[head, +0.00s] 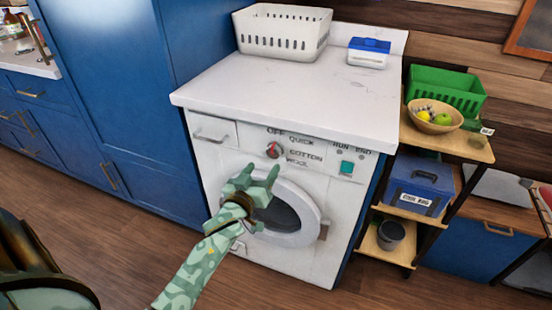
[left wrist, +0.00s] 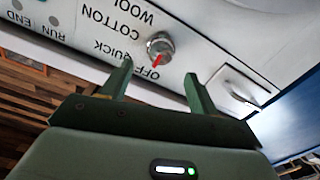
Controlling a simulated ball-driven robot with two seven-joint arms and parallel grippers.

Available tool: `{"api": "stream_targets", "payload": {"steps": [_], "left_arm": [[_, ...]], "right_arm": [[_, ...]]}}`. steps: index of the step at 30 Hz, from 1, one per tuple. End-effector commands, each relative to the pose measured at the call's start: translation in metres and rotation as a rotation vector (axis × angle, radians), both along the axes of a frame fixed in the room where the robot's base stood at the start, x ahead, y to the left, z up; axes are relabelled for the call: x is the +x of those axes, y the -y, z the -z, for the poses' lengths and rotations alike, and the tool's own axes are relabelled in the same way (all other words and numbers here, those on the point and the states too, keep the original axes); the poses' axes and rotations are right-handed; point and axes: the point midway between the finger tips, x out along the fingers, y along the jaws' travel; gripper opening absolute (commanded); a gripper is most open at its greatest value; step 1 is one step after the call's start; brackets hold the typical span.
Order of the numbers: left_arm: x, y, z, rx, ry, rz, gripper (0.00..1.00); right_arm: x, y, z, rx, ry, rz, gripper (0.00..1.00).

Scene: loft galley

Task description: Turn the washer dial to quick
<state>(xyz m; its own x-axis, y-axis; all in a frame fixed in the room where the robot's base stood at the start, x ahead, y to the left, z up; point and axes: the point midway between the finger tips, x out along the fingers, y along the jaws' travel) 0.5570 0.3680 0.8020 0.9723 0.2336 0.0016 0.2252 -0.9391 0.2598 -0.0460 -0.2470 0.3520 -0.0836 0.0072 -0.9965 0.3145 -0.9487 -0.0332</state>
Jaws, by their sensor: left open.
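The washer (head: 215,165) is white, with a round door and a front panel. Its dial (head: 275,151) is a small silver knob with a red pointer, beside the labels OFF, QUICK, COTTON and WOOL. In the left wrist view the dial (left wrist: 160,44) appears upside down, and its red pointer is at the OFF label. My left gripper (head: 262,171) is open and empty, just below the dial in the head view and in front of the door. In the left wrist view its fingertips (left wrist: 159,69) are apart, with the dial beyond the gap and no contact visible. My right gripper is not in view.
A teal button (head: 347,167) and RUN and END lights are right of the dial. A white basket (head: 283,45) and a blue-lidded box (head: 368,52) stand on the white counter. A shelf with a fruit bowl (head: 434,119) and a blue toolbox (head: 418,187) is at right.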

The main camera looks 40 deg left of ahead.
Motion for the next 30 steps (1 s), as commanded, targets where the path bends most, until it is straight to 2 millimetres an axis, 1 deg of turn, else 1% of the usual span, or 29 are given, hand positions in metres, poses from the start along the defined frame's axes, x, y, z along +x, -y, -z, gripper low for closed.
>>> {"api": "stream_targets", "payload": {"steps": [1,3,6,9,12,15,22,23,24,26,27,30], "left_arm": [[0.013,-0.003,0.005,0.003,-0.003,0.001,0.60],[0.029,-0.007,0.005,0.003,-0.003,0.001,0.60],[0.048,-0.012,0.004,0.003,-0.003,0.000,0.60],[0.061,-0.015,0.004,0.002,-0.004,0.001,0.60],[0.070,-0.017,0.003,0.001,-0.003,0.001,0.60],[0.073,-0.018,0.001,0.000,-0.002,0.000,0.60],[0.074,-0.018,0.000,0.000,-0.002,0.000,0.60],[0.074,-0.018,0.001,0.000,-0.002,0.000,0.55],[0.074,-0.018,0.000,0.000,-0.002,0.000,0.44],[0.074,-0.018,0.001,0.001,-0.002,0.001,0.27],[0.074,-0.018,0.001,0.001,-0.002,0.001,0.16],[0.073,-0.018,0.001,0.001,-0.002,0.001,0.16]], "right_arm": [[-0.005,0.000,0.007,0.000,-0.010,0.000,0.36],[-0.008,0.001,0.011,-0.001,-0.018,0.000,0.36],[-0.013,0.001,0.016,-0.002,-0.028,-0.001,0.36],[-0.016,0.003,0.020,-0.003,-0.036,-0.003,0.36],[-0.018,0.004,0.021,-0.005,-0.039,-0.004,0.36],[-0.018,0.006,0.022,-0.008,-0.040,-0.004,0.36],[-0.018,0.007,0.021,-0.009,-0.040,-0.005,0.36],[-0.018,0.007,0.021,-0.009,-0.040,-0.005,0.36],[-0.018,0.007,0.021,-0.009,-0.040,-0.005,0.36],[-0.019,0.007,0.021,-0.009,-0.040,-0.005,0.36],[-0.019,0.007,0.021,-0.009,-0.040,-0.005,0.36],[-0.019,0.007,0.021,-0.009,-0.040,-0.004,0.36]]}}
